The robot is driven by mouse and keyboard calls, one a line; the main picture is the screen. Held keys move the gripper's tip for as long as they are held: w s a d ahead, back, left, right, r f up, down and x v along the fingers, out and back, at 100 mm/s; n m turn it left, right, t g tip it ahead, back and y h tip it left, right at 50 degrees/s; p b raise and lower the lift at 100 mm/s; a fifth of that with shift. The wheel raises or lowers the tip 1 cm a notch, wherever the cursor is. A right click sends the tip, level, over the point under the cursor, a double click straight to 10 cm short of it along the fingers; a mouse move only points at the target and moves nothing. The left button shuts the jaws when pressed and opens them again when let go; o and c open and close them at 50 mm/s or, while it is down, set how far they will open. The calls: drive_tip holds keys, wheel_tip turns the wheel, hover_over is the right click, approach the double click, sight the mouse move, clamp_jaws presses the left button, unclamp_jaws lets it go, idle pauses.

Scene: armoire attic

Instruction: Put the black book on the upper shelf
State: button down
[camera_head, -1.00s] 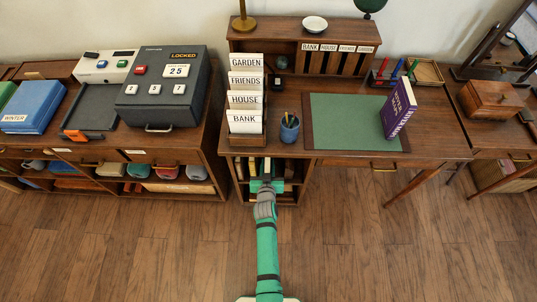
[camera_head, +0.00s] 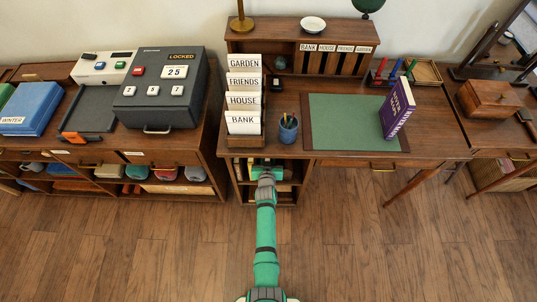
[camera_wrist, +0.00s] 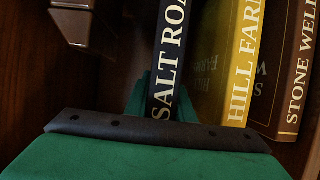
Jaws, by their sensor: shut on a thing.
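The black book, lettered "SALT ROA…", stands nearly upright in the wrist view (camera_wrist: 170,50). My gripper (camera_wrist: 162,105) is shut on it, with green fingers on either side of its lower spine. In the head view my gripper (camera_head: 266,170) reaches into the upper level of the open shelf unit (camera_head: 240,185) under the desk's left side. The black book cannot be made out clearly there. In the wrist view a yellow book (camera_wrist: 243,60), "HILL FAR…", stands just right of it. Whether the black book rests on the shelf is hidden.
A brown book (camera_wrist: 299,70), "STONE WELL", stands beyond the yellow one. A dark wooden wall is at the left in the wrist view. A purple book (camera_head: 398,108) stands on the desk's green mat (camera_head: 345,122). The floor in front is clear.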

drive_tip(key=shift+a, duration=0.1)
drive_tip(key=c, duration=1.5)
unclamp_jaws()
drive_tip(key=shift+s+a+f, duration=0.1)
drive_tip(key=shift+s+a, duration=0.05)
drive_tip(key=shift+d, duration=0.2)
drive_tip(key=d+f+v, duration=0.1)
drive_tip(key=d+v, duration=0.1)
drive_tip(key=v, duration=3.5)
drive_tip(key=shift+t, duration=0.9)
drive_tip(key=s+r, duration=0.4)
drive_tip(key=r, duration=0.1)
drive_tip(key=s+r, duration=0.5)
drive_tip(key=r, duration=0.1)
drive_tip(key=s+r, duration=0.4)
drive_tip(key=r, duration=0.2)
drive_tip(key=shift+s+r, duration=0.15)
drive_tip(key=shift+s, duration=0.15)
